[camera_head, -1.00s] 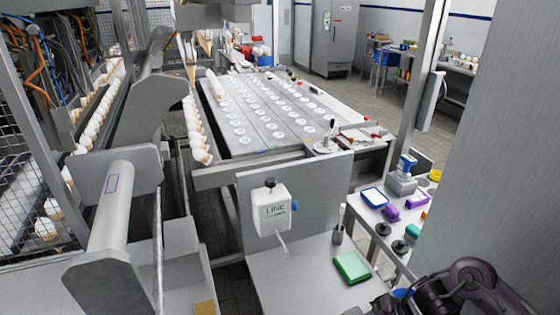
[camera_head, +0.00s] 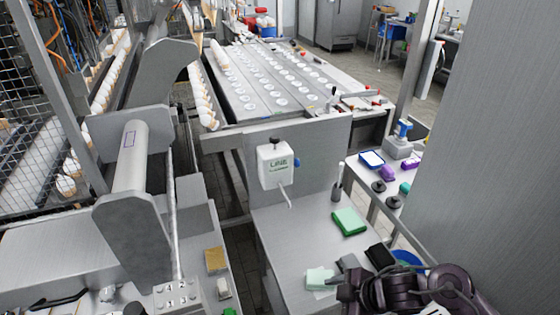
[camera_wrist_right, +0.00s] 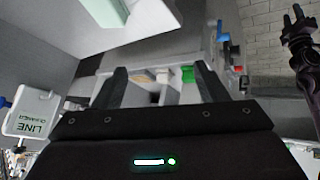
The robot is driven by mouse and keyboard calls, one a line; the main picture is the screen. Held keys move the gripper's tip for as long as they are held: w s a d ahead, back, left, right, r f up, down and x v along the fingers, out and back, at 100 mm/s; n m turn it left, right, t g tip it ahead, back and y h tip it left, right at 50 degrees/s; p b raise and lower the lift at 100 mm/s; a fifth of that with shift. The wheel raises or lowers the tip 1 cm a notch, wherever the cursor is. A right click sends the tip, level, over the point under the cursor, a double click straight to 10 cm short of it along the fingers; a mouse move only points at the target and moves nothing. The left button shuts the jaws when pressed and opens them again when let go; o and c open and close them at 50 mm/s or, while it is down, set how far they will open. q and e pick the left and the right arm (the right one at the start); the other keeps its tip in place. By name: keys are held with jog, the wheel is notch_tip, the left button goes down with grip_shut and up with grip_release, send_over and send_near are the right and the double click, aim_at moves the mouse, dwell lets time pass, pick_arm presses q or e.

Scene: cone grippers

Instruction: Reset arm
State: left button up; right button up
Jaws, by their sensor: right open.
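My right arm (camera_head: 420,290) comes in at the lower right of the head view, over the front of the metal bench. In the right wrist view my right gripper (camera_wrist_right: 162,78) is open, with its two dark fingers apart and nothing between them. A dark jointed part with a small forked end (camera_wrist_right: 297,35) stands at the right edge of the wrist view. It looks like my left gripper, but its opening is too small to judge. No left arm shows in the head view.
A white LINE box (camera_head: 275,165) is on the bench's upright panel. A green pad (camera_head: 349,221), pale green cloth (camera_head: 320,279) and dark items lie on the bench (camera_head: 290,235) near my right arm. A grey wall (camera_head: 490,140) stands close at right. A cone machine fills the left.

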jog(key=s+d+r+m+h, duration=0.4)
jog(key=s+d+m+h, duration=0.25)
jog(key=s+m, duration=0.65)
notch_tip(320, 180, down, 32)
jog(key=d+m+g+b, duration=0.1)
jog(key=g+b, duration=0.1)
pick_arm(q)
jog(key=f, duration=0.1)
jog(key=s+f+b, duration=0.1)
jog(key=f, duration=0.1)
pick_arm(e)
jog(key=s+d+f, duration=0.1)
jog(key=s+f, duration=0.8)
jog(key=s, duration=0.1)
jog(key=s+d+f+g, duration=0.1)
jog(key=s+d+f, duration=0.1)
jog(key=s+f, duration=0.8)
jog(key=shift+d, duration=0.3)
jog(key=shift+f, duration=0.1)
